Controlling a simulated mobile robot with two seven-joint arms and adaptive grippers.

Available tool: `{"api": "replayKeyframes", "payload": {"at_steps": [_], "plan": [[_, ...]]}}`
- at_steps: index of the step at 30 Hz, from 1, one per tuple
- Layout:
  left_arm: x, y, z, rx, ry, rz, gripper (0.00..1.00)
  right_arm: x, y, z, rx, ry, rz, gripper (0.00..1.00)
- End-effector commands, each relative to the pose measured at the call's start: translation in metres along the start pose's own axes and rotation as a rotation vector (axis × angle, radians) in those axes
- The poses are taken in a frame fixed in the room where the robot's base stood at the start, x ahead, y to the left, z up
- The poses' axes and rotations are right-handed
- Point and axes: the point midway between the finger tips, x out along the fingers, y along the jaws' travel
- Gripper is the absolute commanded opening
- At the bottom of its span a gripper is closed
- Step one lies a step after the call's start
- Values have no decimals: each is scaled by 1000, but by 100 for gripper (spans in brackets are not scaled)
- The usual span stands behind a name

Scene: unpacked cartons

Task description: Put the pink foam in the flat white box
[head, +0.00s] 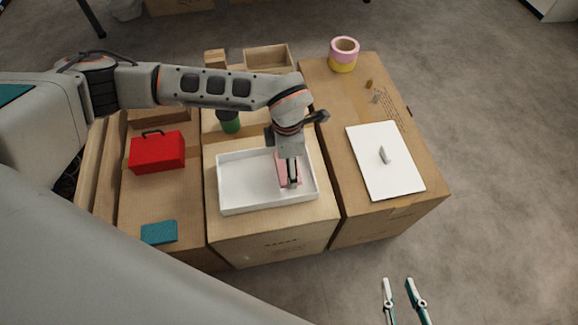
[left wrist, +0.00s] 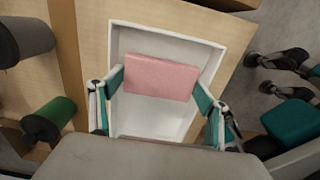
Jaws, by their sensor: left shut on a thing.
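The flat white box (head: 237,203) is an open, shallow tray on the middle carton; it also shows in the left wrist view (left wrist: 130,40). My left gripper (head: 291,184) reaches down into the right part of the box outline in the head view. It is shut on the pink foam (left wrist: 160,76), a pink block held between its two fingers with the white box floor behind it. In the head view the foam (head: 282,162) is partly hidden by the gripper. I cannot tell whether it touches the floor. My right gripper (head: 398,284) is open and empty, over the floor at the front right.
A red toolbox (head: 157,153) and a teal block (head: 159,232) sit on the left carton. A green cylinder (head: 231,126) stands behind the box. The right carton holds a white panel with a handle (head: 385,180) and pink and yellow tape rolls (head: 343,55).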

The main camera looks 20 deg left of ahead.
Motion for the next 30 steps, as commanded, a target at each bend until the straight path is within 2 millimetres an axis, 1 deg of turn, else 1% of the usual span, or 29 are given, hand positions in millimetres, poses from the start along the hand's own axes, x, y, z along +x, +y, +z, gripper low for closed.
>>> {"api": "replayKeyframes", "payload": {"at_steps": [1,4,6,7,8,9,17,18,20,25,30], "plan": [[20,-5,-3,0,10,-14,65,1,-5,6,14,-8,-9,26],[34,-5,-3,0,9,-13,65,3,-9,-8,35,23,-14,26],[35,-3,-2,1,6,-8,65,4,-9,-20,46,50,-11,26],[34,-2,-1,1,4,-6,65,4,-8,-24,48,58,-9,26],[33,-2,-1,1,3,-4,63,4,-7,-27,50,65,-8,26],[31,-1,-1,1,2,-3,62,4,-7,-30,51,69,-6,26],[34,-1,-1,0,2,-2,62,5,-6,-26,45,60,-5,26],[34,-1,0,0,2,-2,78,5,-6,-24,44,57,-5,26],[34,-1,0,0,2,-3,92,4,-6,-22,42,52,-5,26],[34,-1,-1,0,2,-3,92,2,-7,-16,36,40,-10,26],[34,-1,-1,0,2,-3,92,2,-7,-14,32,37,-13,26]]}}
